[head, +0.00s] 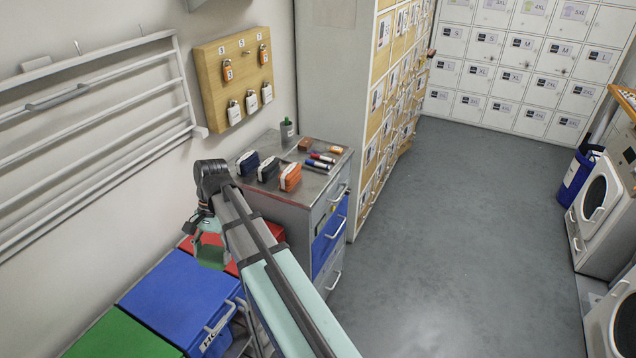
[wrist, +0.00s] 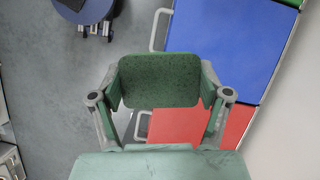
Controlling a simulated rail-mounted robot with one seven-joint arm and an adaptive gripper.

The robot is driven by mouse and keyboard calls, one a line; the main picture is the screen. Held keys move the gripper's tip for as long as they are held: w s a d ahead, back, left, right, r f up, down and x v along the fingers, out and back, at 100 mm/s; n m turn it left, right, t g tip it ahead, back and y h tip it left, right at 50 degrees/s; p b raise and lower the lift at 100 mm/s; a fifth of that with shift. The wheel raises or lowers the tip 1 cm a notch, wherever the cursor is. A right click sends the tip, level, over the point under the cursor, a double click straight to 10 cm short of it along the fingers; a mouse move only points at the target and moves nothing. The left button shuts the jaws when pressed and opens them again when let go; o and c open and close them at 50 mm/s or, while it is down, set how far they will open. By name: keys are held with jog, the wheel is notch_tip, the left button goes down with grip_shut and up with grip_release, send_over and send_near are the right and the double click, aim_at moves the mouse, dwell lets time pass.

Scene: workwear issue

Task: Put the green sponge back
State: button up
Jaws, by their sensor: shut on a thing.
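The green sponge (wrist: 160,80) is a dark speckled block between the two fingers of my gripper (wrist: 160,98) in the wrist view. The gripper is shut on it, with a finger at each end. In the head view my gripper (head: 207,236) hangs in front of the grey drawer cabinet, above the red bin lid (head: 228,240). The sponge (head: 211,257) shows below the fingers there, partly hidden by my arm.
Red, blue (head: 178,298) and green (head: 122,335) bins stand along the left wall. A key board (head: 235,75) hangs above.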

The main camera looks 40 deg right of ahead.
jog(key=w+d+r+m+t+b, duration=0.1)
jog(key=w+d+m, duration=0.15)
jog(key=d, duration=0.45)
jog(key=w+d+r+m+b, duration=0.1)
jog(key=w+d+b, duration=0.15)
jog(key=d, duration=0.55)
notch_tip(320, 180, up, 12)
jog(key=m+t+h+b, duration=0.25)
jog(key=m+t, duration=0.35)
jog(key=m, duration=1.1)
send_over(308, 188)
jog(key=s, duration=0.1)
jog(key=shift+y, duration=0.35)
jog(key=f+p, duration=0.1)
jog(key=f, duration=0.5)
jog(key=f+p, duration=0.2)
jog(key=f, duration=0.5)
jog(key=f+p, duration=0.1)
jog(key=f, duration=0.6)
jog(key=shift+s+d+p, duration=0.15)
jog(key=shift+d+p, duration=0.15)
jog(key=shift+p, duration=0.1)
jog(key=shift+f, duration=0.1)
jog(key=o, duration=1.1)
jog(key=b+v, duration=0.3)
jog(key=v, duration=0.9)
